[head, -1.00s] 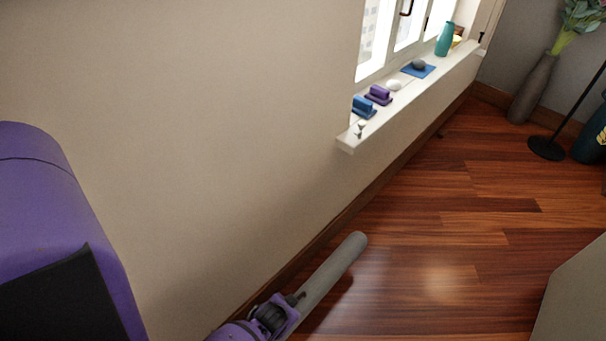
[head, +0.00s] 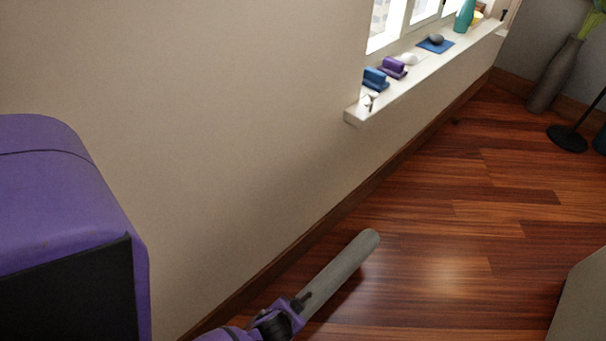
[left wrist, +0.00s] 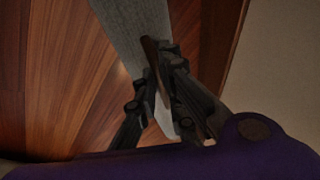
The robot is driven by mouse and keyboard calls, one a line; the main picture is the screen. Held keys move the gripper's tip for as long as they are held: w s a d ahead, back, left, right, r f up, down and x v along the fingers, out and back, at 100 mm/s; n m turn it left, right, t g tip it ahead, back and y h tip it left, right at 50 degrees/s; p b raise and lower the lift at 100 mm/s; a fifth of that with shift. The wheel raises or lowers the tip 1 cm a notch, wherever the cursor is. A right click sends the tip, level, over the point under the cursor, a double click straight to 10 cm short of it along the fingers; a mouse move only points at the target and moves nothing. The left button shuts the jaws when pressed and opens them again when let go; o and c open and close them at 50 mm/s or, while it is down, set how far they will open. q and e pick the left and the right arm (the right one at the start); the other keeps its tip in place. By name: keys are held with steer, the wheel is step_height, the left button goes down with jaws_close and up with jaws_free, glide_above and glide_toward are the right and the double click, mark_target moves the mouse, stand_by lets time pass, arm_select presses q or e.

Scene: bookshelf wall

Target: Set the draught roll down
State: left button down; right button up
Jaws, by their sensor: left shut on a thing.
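The draught roll is a long grey cylinder (head: 343,267) in the lower middle of the head view, above or on the wooden floor near the skirting board. My left gripper (head: 298,305) is shut on it towards its near end. In the left wrist view the roll (left wrist: 137,30) runs up from between the dark fingers of the left gripper (left wrist: 160,85). Its near end is hidden by my gripper and arm. I cannot tell whether the roll touches the floor. My right gripper is not in view.
A white window sill (head: 425,70) juts from the wall, holding a blue block (head: 375,77), a purple block (head: 393,67), a dark stone (head: 436,39) and a teal vase (head: 464,16). A tall vase (head: 553,78) and a lamp base (head: 567,138) stand at the far right. The floor (head: 440,230) between is clear.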

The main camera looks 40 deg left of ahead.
arm_select(q)
steer(key=w+a+f+b, duration=0.6)
steer(key=w+f+b, duration=0.2)
steer(key=w+f, duration=0.3)
steer(key=shift+w+a+f+b, duration=0.15)
steer(key=shift+a+f+b, duration=0.15)
steer(key=shift+f, duration=0.35)
steer(key=c, duration=2.3)
jaws_free()
steer(key=shift+f, duration=0.25)
steer(key=o, duration=0.4)
steer(key=shift+o, duration=0.2)
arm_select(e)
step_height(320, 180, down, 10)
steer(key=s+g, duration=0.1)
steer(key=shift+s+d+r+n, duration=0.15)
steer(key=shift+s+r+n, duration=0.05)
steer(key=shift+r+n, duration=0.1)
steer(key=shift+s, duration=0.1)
